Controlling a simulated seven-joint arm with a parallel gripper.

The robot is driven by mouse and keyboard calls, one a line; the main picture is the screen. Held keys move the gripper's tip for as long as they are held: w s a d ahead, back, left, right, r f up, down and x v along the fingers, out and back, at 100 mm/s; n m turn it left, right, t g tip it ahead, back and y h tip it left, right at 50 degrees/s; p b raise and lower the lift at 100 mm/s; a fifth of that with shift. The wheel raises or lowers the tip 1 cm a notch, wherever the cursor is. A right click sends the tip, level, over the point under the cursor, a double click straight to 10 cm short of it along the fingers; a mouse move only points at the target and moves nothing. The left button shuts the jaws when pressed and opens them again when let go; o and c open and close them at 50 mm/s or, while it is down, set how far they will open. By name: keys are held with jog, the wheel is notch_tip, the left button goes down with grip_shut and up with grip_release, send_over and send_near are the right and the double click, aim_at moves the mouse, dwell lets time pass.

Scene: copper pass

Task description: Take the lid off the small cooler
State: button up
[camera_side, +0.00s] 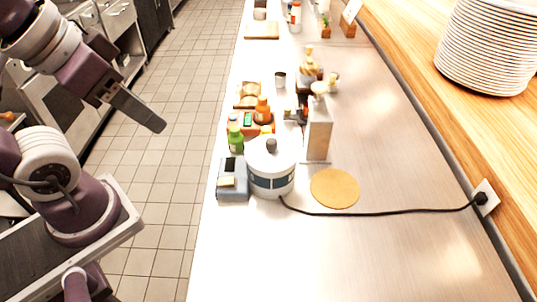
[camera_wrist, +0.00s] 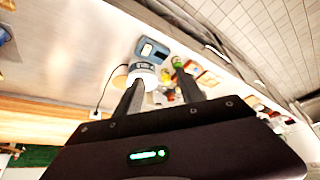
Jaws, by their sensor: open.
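No box-like cooler shows. The lidded item is a round white pot-like appliance (camera_side: 271,178) with a dark band, on the steel counter in the side view. Its white lid (camera_side: 262,155) with a dark knob (camera_side: 271,145) sits on top. A black cord runs from it. My gripper (camera_side: 158,125) is over the tiled floor, left of the counter and apart from the appliance. In the wrist view my gripper (camera_wrist: 159,77) is open, its two fingers spread and nothing between them. The appliance (camera_wrist: 143,69) shows beyond the fingertips, partly hidden by the left finger.
A blue-grey device (camera_side: 232,185) stands close left of the appliance. A round tan mat (camera_side: 335,188) lies to the right. The black cord (camera_side: 400,213) crosses to a wall outlet. The front counter is clear.

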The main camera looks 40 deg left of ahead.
jog(key=w+d+r+n+g, duration=0.1)
jog(key=w+d+n+g, duration=0.2)
jog(key=w+n, duration=0.55)
jog(key=n+g, duration=0.3)
jog(key=n, duration=0.7)
send_over(271, 141)
jog(key=shift+m, duration=0.25)
jog(key=f, duration=0.6)
jog(key=shift+w+f, duration=0.25)
jog(key=shift+f, duration=0.05)
jog(key=f, duration=0.6)
jog(key=shift+s+f, duration=0.2)
jog(key=shift+f, duration=0.15)
jog(key=shift+c, duration=0.5)
grip_shut()
